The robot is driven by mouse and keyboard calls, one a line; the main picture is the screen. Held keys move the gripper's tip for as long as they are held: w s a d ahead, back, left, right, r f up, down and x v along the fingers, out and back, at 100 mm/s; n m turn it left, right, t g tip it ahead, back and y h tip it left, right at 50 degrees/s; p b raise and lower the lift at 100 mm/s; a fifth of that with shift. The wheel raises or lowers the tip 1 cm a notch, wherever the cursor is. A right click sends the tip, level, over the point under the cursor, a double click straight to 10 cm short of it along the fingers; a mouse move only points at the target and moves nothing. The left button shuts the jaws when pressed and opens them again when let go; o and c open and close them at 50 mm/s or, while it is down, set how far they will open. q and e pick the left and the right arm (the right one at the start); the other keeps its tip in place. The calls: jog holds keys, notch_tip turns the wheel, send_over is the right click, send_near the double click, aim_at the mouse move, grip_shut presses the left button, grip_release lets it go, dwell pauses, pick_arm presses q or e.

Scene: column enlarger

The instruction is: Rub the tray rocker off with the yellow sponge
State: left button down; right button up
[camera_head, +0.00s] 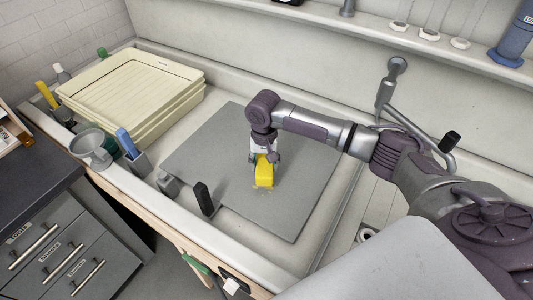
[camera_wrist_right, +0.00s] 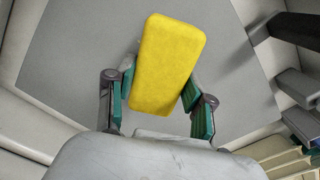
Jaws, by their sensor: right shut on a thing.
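The tray rocker, a flat grey plate (camera_head: 290,207), lies in the pale sink; its grey surface also fills much of the wrist view (camera_wrist_right: 70,60). My right gripper (camera_head: 264,158) is over the middle of the plate, pointing down, shut on the yellow sponge (camera_head: 264,175). In the wrist view the sponge (camera_wrist_right: 167,62) sits slightly tilted between the green-padded fingers. The sponge is at or just above the plate; contact is hard to tell. My left gripper is not in view.
Stacked cream trays (camera_head: 130,85) stand at the sink's far left. A black upright piece (camera_head: 203,198) stands at the plate's front left edge. A funnel (camera_head: 91,147) and a blue-topped holder (camera_head: 128,145) sit on the left rim. A tap (camera_head: 388,90) rises behind my right arm.

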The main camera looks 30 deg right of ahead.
jog(key=shift+w+f, duration=0.15)
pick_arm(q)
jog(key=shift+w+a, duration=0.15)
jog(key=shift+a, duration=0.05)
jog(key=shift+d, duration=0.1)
pick_arm(e)
jog(key=shift+d, duration=0.1)
jog(key=shift+p, duration=0.45)
notch_tip(320, 180, down, 4)
jog(key=shift+r+b, duration=0.1)
jog(key=shift+b, duration=0.5)
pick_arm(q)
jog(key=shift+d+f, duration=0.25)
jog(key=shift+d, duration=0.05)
pick_arm(e)
jog(key=shift+f, duration=0.7)
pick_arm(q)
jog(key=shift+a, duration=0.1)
